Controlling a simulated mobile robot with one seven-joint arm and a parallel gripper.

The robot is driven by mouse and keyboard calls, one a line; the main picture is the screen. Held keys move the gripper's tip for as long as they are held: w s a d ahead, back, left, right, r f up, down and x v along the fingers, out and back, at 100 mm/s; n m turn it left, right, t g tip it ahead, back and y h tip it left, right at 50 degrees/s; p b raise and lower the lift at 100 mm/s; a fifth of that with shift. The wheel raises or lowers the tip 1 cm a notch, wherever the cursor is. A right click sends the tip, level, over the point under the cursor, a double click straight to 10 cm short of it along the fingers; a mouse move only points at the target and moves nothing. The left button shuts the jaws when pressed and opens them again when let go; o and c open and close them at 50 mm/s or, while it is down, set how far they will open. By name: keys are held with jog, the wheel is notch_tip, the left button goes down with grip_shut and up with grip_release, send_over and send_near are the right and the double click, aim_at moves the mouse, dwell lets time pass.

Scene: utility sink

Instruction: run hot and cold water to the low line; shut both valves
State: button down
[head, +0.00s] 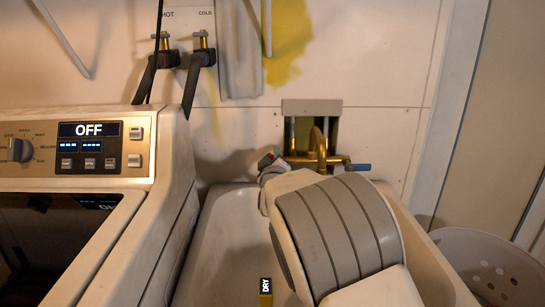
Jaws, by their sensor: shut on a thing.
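A brass faucet (318,150) stands at the back of the white utility sink (215,245), in front of a wall opening. A blue valve handle (361,167) sticks out to its right. A red valve handle (266,160) shows to its left. My gripper (270,170) is at the red handle, shut on it; its fingers are small and partly hidden by my arm. A black tag reading DRY on a yellow strip (266,292) shows low in the sink. I see no water. My arm covers the sink's right part and the low line cannot be made out.
A washing machine (75,150) with an OFF display stands close on the left. Wall taps marked HOT and COLD (182,45) with dark hoses are above it. A perforated basket (490,265) stands at lower right, beside the sink. A door frame is at right.

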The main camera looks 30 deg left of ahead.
jog(key=c, duration=0.7)
grip_release()
jog(key=shift+s+d, duration=0.1)
jog(key=shift+p+v, duration=1.7)
jog(key=shift+v, duration=6.85)
